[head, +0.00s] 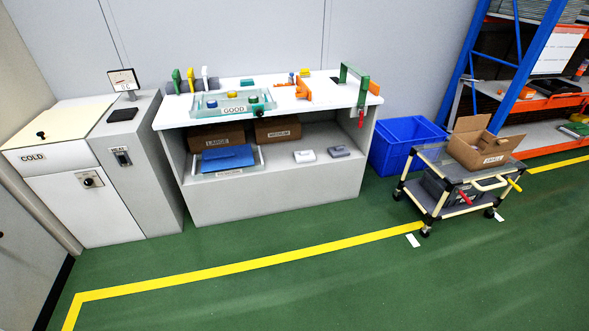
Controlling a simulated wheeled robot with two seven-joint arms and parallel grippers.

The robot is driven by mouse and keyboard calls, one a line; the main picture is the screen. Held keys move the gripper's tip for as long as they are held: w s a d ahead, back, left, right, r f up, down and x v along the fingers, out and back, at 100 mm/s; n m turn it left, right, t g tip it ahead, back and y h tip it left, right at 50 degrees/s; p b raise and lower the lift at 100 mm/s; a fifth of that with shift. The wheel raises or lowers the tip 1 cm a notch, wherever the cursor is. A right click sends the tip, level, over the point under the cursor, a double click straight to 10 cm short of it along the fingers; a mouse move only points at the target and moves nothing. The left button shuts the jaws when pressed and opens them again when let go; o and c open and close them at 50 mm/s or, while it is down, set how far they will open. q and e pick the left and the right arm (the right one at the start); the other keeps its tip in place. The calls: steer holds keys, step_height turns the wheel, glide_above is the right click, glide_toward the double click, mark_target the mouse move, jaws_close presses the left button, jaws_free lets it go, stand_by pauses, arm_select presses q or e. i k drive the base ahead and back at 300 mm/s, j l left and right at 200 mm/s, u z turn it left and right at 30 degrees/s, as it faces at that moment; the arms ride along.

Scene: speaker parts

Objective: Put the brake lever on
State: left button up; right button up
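A wheeled cart (437,155) stands at the right on the green floor. At its near side it has a cream push handle (490,184). A small red lever (466,197) sticks out below the handle, tilted. A yellow lever or grip (514,184) sticks out at the handle's right end. No label marks either as the brake lever, and I cannot tell its setting. Neither of my grippers is in view.
An open cardboard box (480,150) sits on the cart. A blue bin (402,138) stands behind it, left. A white workbench (275,190) is in the middle, and an orange-and-blue rack (535,60) at the right. Green floor (330,285) in front is clear, crossed by a yellow line (240,265).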

mark_target(466, 200)
steer(key=i+l+z, duration=0.2)
steer(key=i, duration=0.3)
steer(key=i+l+z, duration=0.2)
steer(key=z, duration=0.2)
steer(key=i+l+z, duration=0.2)
steer(key=z, duration=0.2)
steer(key=i+z, duration=0.3)
steer(key=z, duration=0.15)
steer(key=i+z, duration=0.1)
steer(key=i, duration=0.65)
